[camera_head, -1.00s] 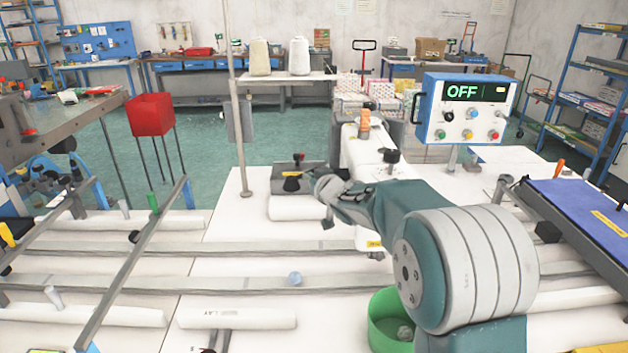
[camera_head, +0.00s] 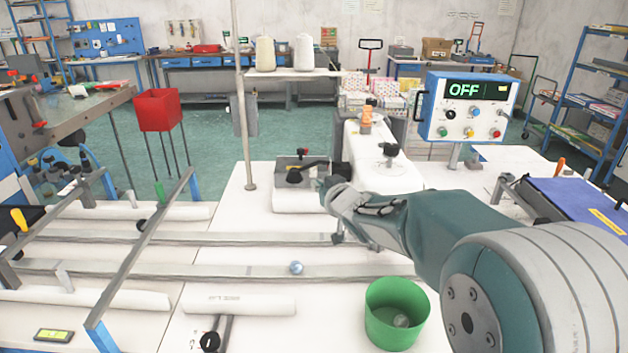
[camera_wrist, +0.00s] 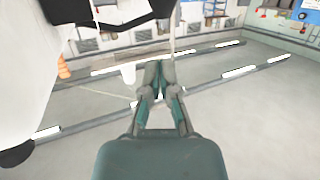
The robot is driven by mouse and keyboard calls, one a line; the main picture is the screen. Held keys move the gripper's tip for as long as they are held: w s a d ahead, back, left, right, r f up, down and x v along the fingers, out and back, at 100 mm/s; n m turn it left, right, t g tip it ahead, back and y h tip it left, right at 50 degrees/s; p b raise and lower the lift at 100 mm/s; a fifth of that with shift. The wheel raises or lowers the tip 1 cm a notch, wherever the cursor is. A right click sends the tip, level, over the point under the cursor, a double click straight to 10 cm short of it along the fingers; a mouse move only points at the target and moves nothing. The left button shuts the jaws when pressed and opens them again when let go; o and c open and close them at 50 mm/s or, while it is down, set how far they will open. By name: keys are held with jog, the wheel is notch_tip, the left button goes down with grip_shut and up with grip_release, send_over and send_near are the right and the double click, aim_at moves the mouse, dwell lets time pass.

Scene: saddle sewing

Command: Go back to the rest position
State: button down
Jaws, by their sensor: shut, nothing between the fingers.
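My gripper shows in the wrist view (camera_wrist: 159,68), its two fingers closed together with nothing between them. It is in the air, apart from any surface that I can make out. In the head view my arm reaches in from the lower right, over the white table (camera_head: 230,230). There its wrist end is beside the sewing machine (camera_head: 385,165), and I cannot make out the fingers clearly.
A green bin (camera_head: 384,322) with a small round thing inside stands below my arm. A control box (camera_head: 467,106) reading OFF stands behind. A blue-topped board (camera_head: 585,205) is at the right.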

jog(key=s+d+r+m+g+h, duration=0.15)
jog(key=s+d+h, duration=0.25)
jog(key=s+d, duration=0.45)
jog(key=s+d+m+g+h, duration=0.25)
jog(key=s+d, duration=0.25)
jog(key=s, duration=0.6)
jog(key=s+f+g, duration=0.2)
jog(key=s, duration=0.7)
jog(key=s+d+f+m+g, duration=0.1)
jog(key=s+f+g, duration=0.1)
jog(key=s, duration=0.7)
jog(key=shift+f+g, duration=0.4)
jog(key=shift+f, duration=0.35)
jog(key=shift+d, duration=0.1)
jog(key=c, duration=1.3)
grip_release()
jog(key=shift+c, duration=0.2)
